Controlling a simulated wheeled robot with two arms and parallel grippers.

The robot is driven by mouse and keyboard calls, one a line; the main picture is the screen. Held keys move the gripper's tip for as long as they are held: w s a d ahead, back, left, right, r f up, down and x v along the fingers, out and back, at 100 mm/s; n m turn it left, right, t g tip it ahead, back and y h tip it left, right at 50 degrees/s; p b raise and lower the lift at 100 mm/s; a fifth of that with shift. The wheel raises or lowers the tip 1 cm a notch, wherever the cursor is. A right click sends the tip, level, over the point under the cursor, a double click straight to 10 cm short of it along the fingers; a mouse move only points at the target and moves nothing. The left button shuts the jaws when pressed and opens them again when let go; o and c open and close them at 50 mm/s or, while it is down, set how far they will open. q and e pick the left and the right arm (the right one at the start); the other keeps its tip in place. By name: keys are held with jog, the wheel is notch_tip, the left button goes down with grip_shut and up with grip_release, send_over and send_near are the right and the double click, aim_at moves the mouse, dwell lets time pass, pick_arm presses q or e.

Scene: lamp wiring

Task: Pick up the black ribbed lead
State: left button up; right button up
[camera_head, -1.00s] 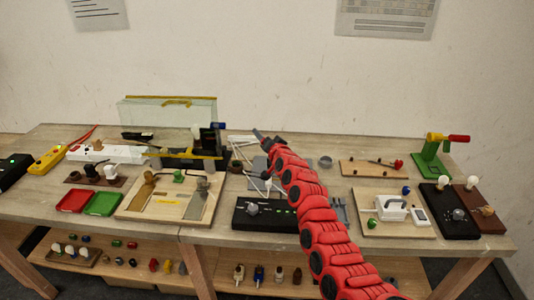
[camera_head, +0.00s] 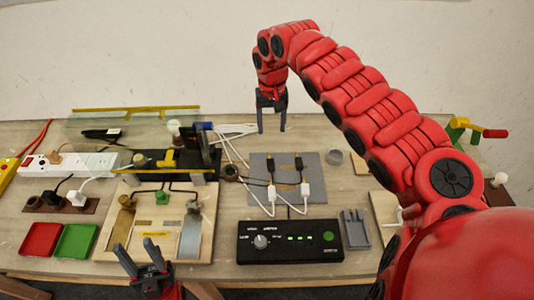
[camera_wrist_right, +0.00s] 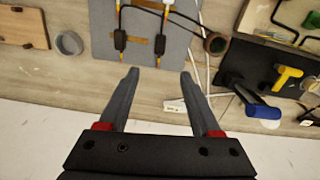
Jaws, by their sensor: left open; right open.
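Two slim black pieces with orange-brown tips lie side by side on a grey mat (camera_head: 318,188): a left black piece (camera_head: 272,168) and a right black piece (camera_head: 299,166). White plugs and cords join their near ends. I cannot tell which one is the black ribbed lead. In the right wrist view the left black piece (camera_wrist_right: 160,44) and right black piece (camera_wrist_right: 120,40) lie beyond the fingertips. My right gripper (camera_head: 272,130) is open and empty, pointing down behind the mat's far edge; its fingers (camera_wrist_right: 158,76) are apart. My left gripper (camera_head: 136,246) is open and empty at the front left.
A black control box (camera_head: 290,241) stands in front of the mat. A wooden board (camera_head: 146,222) and red tray (camera_head: 41,239) lie left. A grey ring (camera_head: 334,157) sits right of the mat. White cords (camera_wrist_right: 201,70) run beside the mat.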

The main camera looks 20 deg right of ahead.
notch_tip(320, 180, down, 4)
jog(key=p, duration=0.2)
send_over(271, 163)
notch_tip(271, 163, down, 7)
jog(key=shift+s+a+f+p, duration=0.1)
jog(key=shift+p, duration=0.2)
jog(key=shift+f+p, duration=1)
jog(key=shift+f, duration=1.05)
jog(key=shift+w+f, duration=0.2)
jog(key=shift+f, duration=0.45)
grip_shut()
